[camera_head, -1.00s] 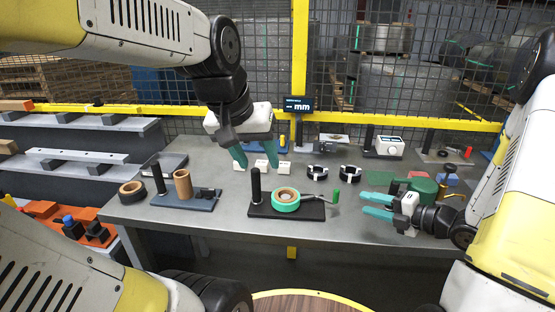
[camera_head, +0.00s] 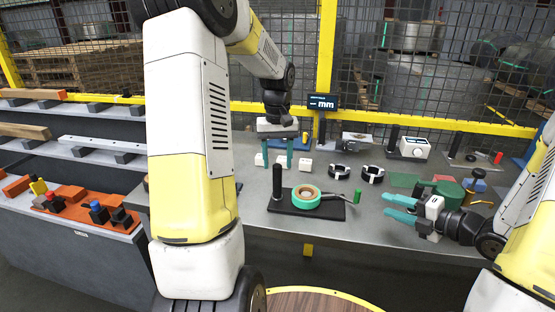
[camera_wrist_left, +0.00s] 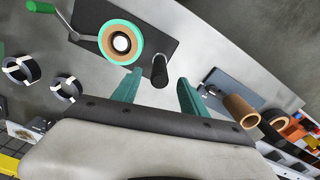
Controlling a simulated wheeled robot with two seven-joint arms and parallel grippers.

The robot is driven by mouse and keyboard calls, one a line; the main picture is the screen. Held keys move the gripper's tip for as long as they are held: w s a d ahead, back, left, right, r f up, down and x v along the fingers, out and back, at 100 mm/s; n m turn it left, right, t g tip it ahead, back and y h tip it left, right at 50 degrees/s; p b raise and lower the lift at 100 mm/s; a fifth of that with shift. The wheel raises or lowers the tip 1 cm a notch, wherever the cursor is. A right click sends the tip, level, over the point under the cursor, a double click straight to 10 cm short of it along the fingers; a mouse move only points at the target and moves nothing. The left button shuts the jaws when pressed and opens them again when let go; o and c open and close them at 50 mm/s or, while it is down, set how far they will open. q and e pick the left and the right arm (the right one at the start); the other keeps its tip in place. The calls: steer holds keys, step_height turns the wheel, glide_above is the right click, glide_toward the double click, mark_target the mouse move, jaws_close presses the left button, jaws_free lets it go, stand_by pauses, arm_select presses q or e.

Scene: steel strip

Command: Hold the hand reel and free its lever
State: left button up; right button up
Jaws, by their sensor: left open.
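The hand reel has a black base plate (camera_head: 325,212), an upright black handle post (camera_head: 277,182), a green-and-tan reel (camera_head: 306,197) and a crank with a green grip (camera_head: 357,196). My left gripper (camera_head: 278,163) is open and empty, fingers pointing down, behind the post and above the table. In the left wrist view the post (camera_wrist_left: 160,71) shows beyond the gap between the open fingers (camera_wrist_left: 156,88), with the reel (camera_wrist_left: 121,42) to its left. My right gripper (camera_head: 386,204) is open and empty, right of the crank. No separate lever can be made out.
A display marked mm (camera_head: 322,102) stands further back. In the wrist view a brown tube (camera_wrist_left: 240,110) stands on another plate. My left arm hides the table's left part.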

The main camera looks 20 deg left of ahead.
arm_select(q)
glide_above(277, 198)
steer(key=w, duration=0.1)
step_height(277, 198, down, 8)
steer(key=shift+w+a+r, duration=0.1)
jaws_close()
stand_by(0.4)
stand_by(1.1)
stand_by(1.0)
